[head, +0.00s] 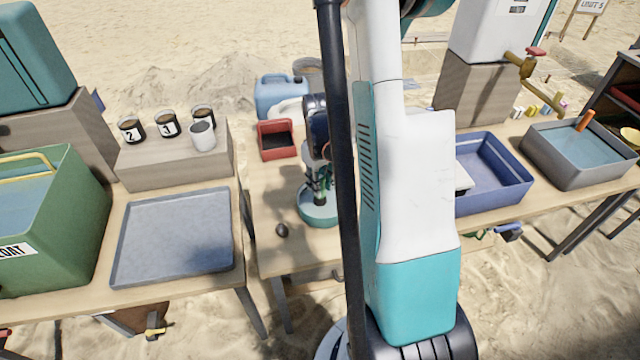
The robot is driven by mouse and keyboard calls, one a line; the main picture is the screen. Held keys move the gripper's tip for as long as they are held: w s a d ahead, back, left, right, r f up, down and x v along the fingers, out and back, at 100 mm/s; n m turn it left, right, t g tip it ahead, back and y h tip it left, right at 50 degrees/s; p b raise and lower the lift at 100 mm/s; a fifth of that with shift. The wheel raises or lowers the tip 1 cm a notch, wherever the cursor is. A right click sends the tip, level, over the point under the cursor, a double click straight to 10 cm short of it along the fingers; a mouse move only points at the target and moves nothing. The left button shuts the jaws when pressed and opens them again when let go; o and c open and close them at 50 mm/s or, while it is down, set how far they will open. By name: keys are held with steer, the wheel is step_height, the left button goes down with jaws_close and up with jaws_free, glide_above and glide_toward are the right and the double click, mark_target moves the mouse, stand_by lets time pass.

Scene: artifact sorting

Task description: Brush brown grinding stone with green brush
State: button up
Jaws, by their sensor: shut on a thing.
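My gripper (317,172) points down over a round teal dish (307,214) on the middle table, just left of my dark column. It is shut on a slim green thing, which looks like the green brush (324,188). The brush's lower end is at the dish, beside or on something dark that I cannot make out. A small dark brown-grey stone (282,230) lies on the table to the left of the dish. I cannot tell whether it is the brown grinding stone. My arm and column hide the right part of the dish area.
A red bin (276,140) and a blue jerrycan (281,97) stand behind the dish. A grey tray (174,238) and a green crate (75,225) are left. A blue basin (497,195) and a grey water basin (580,170) are right. The table front is mostly clear.

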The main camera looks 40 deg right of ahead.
steer(key=shift+r+p, duration=2.1)
steer(key=shift+r, duration=1.2)
steer(key=shift+d, duration=0.1)
